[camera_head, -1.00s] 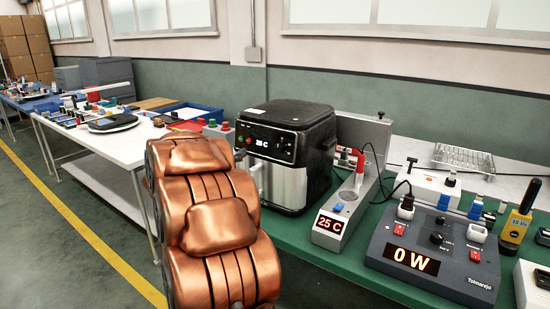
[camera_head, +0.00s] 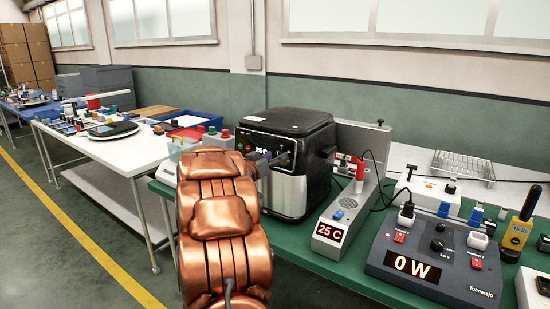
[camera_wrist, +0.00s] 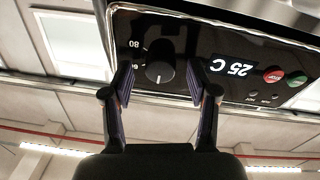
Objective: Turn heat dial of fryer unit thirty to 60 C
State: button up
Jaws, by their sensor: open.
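The black and silver fryer (camera_head: 292,121) stands on the green table, its front panel partly behind my copper arm. In the wrist view, upside down, its glossy panel shows a round black heat dial (camera_wrist: 160,71) with a white pointer line and printed numbers including 80. I cannot tell whether the fingertips reach the dial's depth. In the head view my gripper (camera_head: 280,160) is at the panel, partly hidden.
Red and green buttons (camera_wrist: 285,77) sit beside the display. Right of the fryer stands a grey heater unit (camera_head: 331,231) reading 25 C, then a power box (camera_head: 434,262) reading 0 W. A white table (camera_head: 125,152) lies left. Floor is free at lower left.

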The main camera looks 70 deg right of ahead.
jog(key=shift+d, duration=0.2)
jog(key=shift+f, duration=0.1)
grip_shut()
dwell(0.4)
